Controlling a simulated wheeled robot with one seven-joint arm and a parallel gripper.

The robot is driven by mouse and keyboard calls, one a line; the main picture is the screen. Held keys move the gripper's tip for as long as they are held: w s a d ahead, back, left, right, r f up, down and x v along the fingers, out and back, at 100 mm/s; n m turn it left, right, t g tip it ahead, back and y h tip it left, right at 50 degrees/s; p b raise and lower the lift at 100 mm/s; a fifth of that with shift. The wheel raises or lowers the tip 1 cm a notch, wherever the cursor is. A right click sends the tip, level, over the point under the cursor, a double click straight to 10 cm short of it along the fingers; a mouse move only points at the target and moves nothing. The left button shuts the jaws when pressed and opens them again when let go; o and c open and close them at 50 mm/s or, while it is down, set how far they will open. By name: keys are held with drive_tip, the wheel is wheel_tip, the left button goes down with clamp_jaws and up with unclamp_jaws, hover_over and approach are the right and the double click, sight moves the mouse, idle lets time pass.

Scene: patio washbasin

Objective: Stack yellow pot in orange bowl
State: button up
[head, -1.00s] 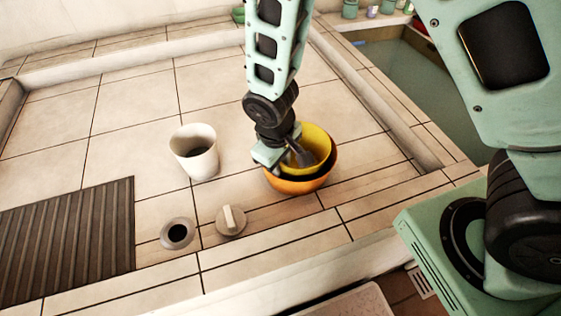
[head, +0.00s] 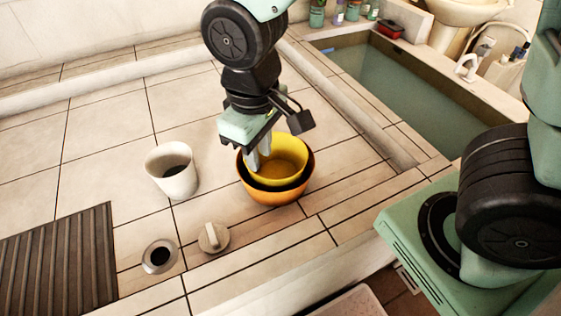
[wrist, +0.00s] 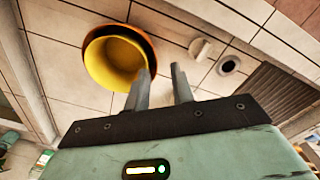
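The yellow pot (head: 284,158) sits inside the orange bowl (head: 277,197) on the tiled counter, with a dark gap showing between their rims. Both also show in the wrist view, the yellow pot (wrist: 113,60) nested in the orange bowl (wrist: 150,45). My gripper (head: 258,160) is at the left rim of the pot in the head view. One finger overlaps the pot's rim in the picture; the other is over the tiles. Nothing is held.
A white cup (head: 172,172) stands left of the bowl. A round knob (head: 214,238) and a small ring-shaped fitting (head: 160,256) are in front. A dark ribbed drain mat (head: 60,262) lies at left. A water-filled basin (head: 400,88) is behind right. Tiles behind the cup are clear.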

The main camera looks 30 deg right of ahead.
drive_tip(key=s+d+r, duration=0.1)
drive_tip(key=s+r, duration=0.2)
drive_tip(key=s, duration=0.7)
drive_tip(key=shift+d+r+n+y, duration=0.2)
drive_tip(key=shift+r+n+y, duration=0.15)
drive_tip(key=shift+n+y, duration=0.05)
